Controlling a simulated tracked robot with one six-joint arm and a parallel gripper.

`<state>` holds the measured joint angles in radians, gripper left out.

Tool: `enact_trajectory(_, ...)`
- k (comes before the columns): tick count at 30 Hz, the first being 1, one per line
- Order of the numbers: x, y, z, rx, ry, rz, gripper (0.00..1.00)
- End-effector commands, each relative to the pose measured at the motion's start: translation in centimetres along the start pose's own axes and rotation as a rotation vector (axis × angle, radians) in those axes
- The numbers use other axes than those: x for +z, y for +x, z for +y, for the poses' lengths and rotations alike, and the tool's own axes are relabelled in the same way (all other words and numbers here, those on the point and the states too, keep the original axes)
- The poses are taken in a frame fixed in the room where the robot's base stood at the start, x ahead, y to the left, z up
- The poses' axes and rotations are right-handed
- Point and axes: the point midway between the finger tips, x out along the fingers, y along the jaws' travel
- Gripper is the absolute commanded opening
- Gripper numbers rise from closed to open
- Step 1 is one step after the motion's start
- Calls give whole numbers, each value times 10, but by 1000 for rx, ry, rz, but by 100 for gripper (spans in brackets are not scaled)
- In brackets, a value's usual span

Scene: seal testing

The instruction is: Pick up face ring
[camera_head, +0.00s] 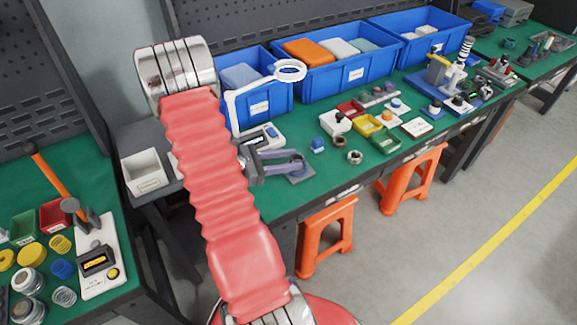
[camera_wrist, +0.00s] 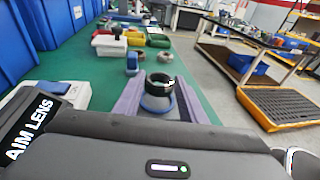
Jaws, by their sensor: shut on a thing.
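My gripper (camera_head: 290,160) reaches over the green bench, and its two purple fingers also show in the wrist view (camera_wrist: 157,98). They are closed on a dark ring (camera_wrist: 160,84), which I take for the face ring. A blue ring (camera_wrist: 157,105) shows just below the dark one, between the fingers; I cannot tell whether they touch. In the head view the fingertips are above a small grey plate (camera_head: 300,175), and the ring is small and partly hidden by the fingers.
A blue block (camera_head: 318,145) and two metal rings (camera_head: 355,157) stand right of my gripper. Large blue bins (camera_head: 335,75) line the back. A ring lamp (camera_head: 290,71) stands behind. The bench front is mostly clear.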

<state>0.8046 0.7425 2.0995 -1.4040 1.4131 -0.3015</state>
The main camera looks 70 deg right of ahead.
Motion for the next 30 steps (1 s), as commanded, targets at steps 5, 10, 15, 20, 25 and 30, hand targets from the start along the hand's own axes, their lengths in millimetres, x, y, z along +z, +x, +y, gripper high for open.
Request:
enact_trajectory(5, 28, -6, 0, 0, 5, 0, 12)
enact_trajectory(10, 50, -10, 0, 0, 3, 0, 12)
enact_trajectory(15, 65, -13, 0, 0, 1, 0, 12)
enact_trajectory(20, 69, -14, 0, 0, 1, 0, 12)
enact_trajectory(25, 69, -14, 0, 0, 0, 0, 12)
enact_trajectory(30, 69, -14, 0, 0, 0, 0, 12)
